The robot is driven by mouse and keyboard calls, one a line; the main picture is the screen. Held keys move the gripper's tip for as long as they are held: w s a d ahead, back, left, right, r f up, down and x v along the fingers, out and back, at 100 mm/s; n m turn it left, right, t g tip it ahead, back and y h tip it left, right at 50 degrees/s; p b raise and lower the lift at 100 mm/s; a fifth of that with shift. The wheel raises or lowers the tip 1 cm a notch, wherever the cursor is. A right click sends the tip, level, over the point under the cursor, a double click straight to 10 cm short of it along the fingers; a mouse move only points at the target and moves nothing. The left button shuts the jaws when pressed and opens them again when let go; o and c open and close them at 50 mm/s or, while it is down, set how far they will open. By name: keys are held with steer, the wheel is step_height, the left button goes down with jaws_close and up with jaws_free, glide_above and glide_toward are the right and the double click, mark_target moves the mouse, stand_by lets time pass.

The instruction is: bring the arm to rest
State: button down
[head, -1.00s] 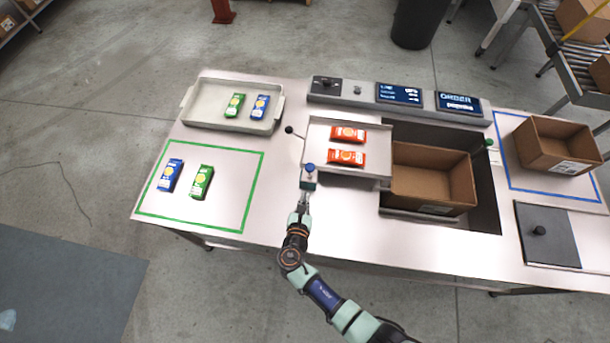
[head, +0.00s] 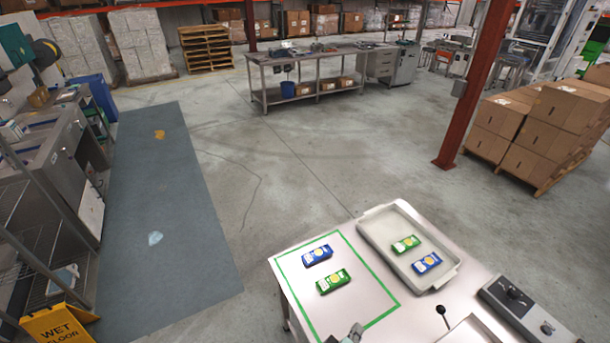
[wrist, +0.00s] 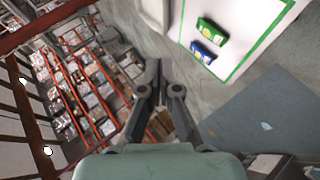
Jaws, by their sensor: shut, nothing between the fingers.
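In the wrist view my gripper (wrist: 154,72) is shut, its dark fingers together with nothing between them. It is held up off the table, with floor and racking behind it. In the head view only a small piece of my arm shows at the bottom edge, and the fingers cannot be made out there. The table (head: 291,302) is at the lower right of the head view. My gripper appears apart from everything on it.
A blue packet (head: 317,255) and a green packet (head: 333,281) lie inside the green outline. Another green packet (head: 405,244) and blue packet (head: 427,263) lie in the pale tray (head: 372,238). A black-knobbed lever (head: 441,310) stands near the tray. A yellow wet-floor sign (head: 56,325) is lower left.

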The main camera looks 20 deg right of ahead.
steer(key=a+r+m+t+y+p, duration=0.3)
steer(key=a+r+y, duration=0.5)
steer(key=a+r, duration=1.1)
steer(key=r+m+t, duration=0.1)
steer(key=t, duration=0.1)
steer(key=shift+s+a+r+m+t+y, duration=0.3)
steer(key=shift+s, duration=0.05)
